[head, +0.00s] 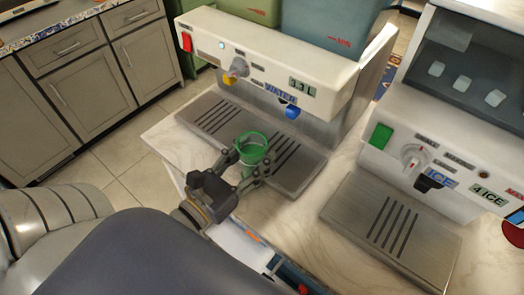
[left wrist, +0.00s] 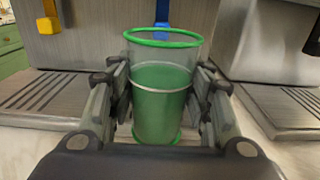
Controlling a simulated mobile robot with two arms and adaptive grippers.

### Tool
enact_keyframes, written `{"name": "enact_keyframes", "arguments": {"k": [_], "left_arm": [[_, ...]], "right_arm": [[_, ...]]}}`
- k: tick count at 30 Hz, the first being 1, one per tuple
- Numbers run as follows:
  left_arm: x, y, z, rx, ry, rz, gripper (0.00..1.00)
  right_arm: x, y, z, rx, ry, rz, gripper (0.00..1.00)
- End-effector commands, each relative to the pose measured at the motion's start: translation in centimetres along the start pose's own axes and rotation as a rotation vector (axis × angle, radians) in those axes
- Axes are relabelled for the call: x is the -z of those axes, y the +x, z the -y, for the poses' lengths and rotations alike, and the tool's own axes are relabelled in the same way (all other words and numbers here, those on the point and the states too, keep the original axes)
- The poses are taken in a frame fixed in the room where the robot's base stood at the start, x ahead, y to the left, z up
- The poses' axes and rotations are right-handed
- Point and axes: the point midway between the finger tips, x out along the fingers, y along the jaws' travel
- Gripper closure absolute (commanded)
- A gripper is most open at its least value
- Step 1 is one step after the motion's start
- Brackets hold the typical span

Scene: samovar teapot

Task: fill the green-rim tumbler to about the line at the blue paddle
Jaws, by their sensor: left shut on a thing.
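The green-rim tumbler (head: 252,147) is clear and upright, over the front middle of the water machine's drip tray. My left gripper (head: 248,166) is shut on its sides. In the left wrist view the tumbler (left wrist: 163,105) stands between the fingers (left wrist: 162,108). A pale ring runs round it at mid-height; below it the tumbler looks filled with green-tinted contents, up to about that ring. The blue paddle (head: 292,112) hangs behind and to the right in the head view; it also shows behind the rim in the left wrist view (left wrist: 162,12). No falling stream shows. My right gripper is out of view.
The water machine (head: 345,80) has a yellow paddle (head: 229,79), a red switch (head: 187,41) and a display reading about 3.3 L. An ice machine (head: 455,165) with its own slotted tray (head: 340,205) stands to the right. Bare counter lies between them.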

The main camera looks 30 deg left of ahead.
Motion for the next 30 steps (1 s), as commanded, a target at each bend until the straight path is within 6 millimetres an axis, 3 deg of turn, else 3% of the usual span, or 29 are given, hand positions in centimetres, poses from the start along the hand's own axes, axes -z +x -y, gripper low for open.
{"name": "enact_keyframes", "arguments": {"k": [3,15,30], "left_arm": [[0.4,-1.6,-0.1,-0.004,-0.001,-0.004,0.82],[-0.2,-3.7,-0.1,-0.006,-0.002,0.001,0.82],[-0.1,-3.9,0.0,0.001,0.001,-0.001,0.82]], "right_arm": [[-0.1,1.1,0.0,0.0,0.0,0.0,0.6],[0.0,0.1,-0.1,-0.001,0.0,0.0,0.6],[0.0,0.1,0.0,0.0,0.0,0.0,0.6]]}}
